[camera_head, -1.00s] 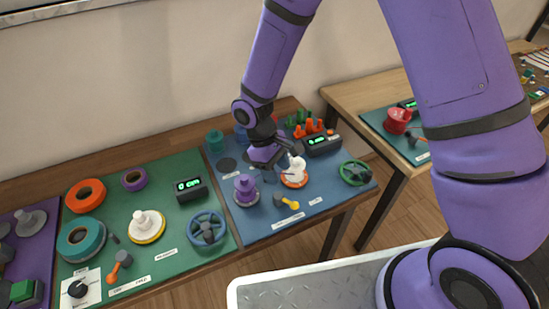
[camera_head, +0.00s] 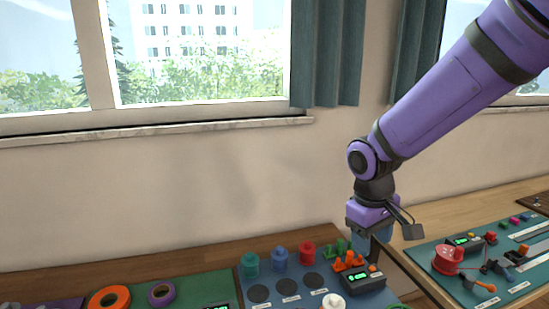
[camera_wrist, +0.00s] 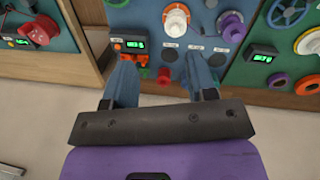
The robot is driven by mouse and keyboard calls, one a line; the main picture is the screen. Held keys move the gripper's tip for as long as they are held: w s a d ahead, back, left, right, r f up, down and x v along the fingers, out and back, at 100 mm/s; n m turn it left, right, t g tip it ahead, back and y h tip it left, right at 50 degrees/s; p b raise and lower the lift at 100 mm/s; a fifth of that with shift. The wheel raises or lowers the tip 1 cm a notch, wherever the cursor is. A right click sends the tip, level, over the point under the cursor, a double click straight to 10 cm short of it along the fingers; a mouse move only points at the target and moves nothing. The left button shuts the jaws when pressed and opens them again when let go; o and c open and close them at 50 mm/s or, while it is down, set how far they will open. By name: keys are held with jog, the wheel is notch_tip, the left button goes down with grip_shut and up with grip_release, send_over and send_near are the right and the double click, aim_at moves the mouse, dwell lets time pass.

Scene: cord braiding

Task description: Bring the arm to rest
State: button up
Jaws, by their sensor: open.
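My gripper (camera_head: 375,243) hangs from the purple arm in the head view, above the right end of the workbench, near the orange and green pegs (camera_head: 348,261). In the wrist view its two blue-grey fingers (camera_wrist: 158,80) stand apart with nothing between them. The fingers reach over the bench edge from this angle. A white spool (camera_head: 333,301) is partly cut off at the bottom of the head view. It also shows in the wrist view (camera_wrist: 176,20).
A display box (camera_head: 363,283) stands just below my gripper. Teal, blue and red spools (camera_head: 307,252) stand at the back of the blue mat. A second bench with a red spool (camera_head: 447,259) is at the right. A wall and window (camera_head: 200,50) lie behind.

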jog(key=s+d+r+m+t, duration=0.2)
jog(key=s+d+r, duration=0.3)
jog(key=s+r, duration=0.2)
jog(key=s+d+r+m+t+y, duration=0.1)
jog(key=s+d+r+m+t, duration=0.2)
jog(key=s+d+r, duration=0.2)
jog(key=s+r, duration=0.3)
jog(key=s, duration=0.1)
jog(key=shift+s+d+m, duration=0.25)
jog(key=shift+d+m, duration=0.05)
jog(key=shift+d, duration=0.1)
